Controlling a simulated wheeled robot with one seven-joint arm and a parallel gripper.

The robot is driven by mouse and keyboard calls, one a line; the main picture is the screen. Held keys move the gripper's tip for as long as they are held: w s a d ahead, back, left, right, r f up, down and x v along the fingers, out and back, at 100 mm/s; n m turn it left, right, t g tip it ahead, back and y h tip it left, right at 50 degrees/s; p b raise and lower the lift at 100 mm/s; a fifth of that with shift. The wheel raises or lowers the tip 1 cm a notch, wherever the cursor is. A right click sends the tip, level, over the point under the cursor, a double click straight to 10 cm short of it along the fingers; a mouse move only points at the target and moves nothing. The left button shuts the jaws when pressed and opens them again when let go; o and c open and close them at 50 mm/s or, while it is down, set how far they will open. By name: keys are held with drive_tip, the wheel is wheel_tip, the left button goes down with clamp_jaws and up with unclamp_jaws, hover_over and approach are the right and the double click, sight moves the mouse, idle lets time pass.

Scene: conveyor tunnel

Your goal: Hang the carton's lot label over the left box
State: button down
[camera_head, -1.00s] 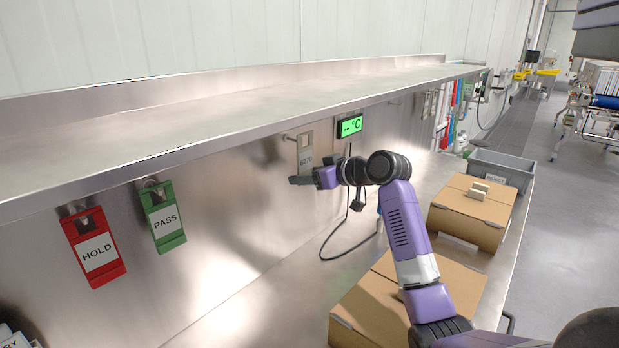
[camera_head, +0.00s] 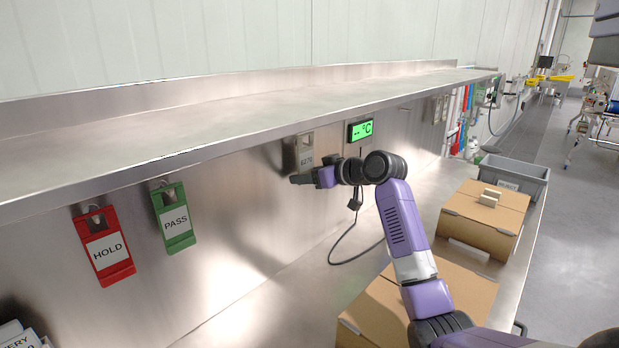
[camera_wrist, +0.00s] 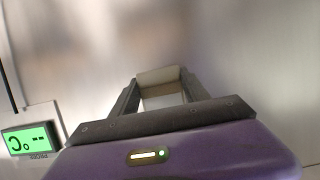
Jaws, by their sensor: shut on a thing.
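The lot label is a pale grey-beige tag (camera_head: 304,150) with dark characters, upright against the steel wall under the shelf, left of the green display. My gripper (camera_head: 304,179) is shut on its lower part. In the wrist view the tag (camera_wrist: 160,76) shows between the fingers (camera_wrist: 158,90). Its top overlaps the place of a wall peg; I cannot tell whether it hangs on the peg. A near cardboard carton (camera_head: 445,292) lies partly behind my arm. A farther carton (camera_head: 485,212) stands on the bench with small pale blocks on top.
A red HOLD tag (camera_head: 103,246) and a green PASS tag (camera_head: 174,218) hang at the left. The green display (camera_head: 360,130) has a cable hanging below it. The shelf (camera_head: 230,115) overhangs the wall. A grey bin (camera_head: 512,178) stands behind the far carton.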

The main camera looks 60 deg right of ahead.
drive_tip(key=shift+f+b, duration=0.55)
drive_tip(key=shift+f, duration=0.35)
idle(0.4)
drive_tip(key=shift+c, duration=2.3)
unclamp_jaws()
drive_tip(key=p+v, duration=0.3)
drive_tip(key=v, duration=0.4)
drive_tip(key=shift+s+r, duration=0.15)
drive_tip(key=shift+s, duration=0.25)
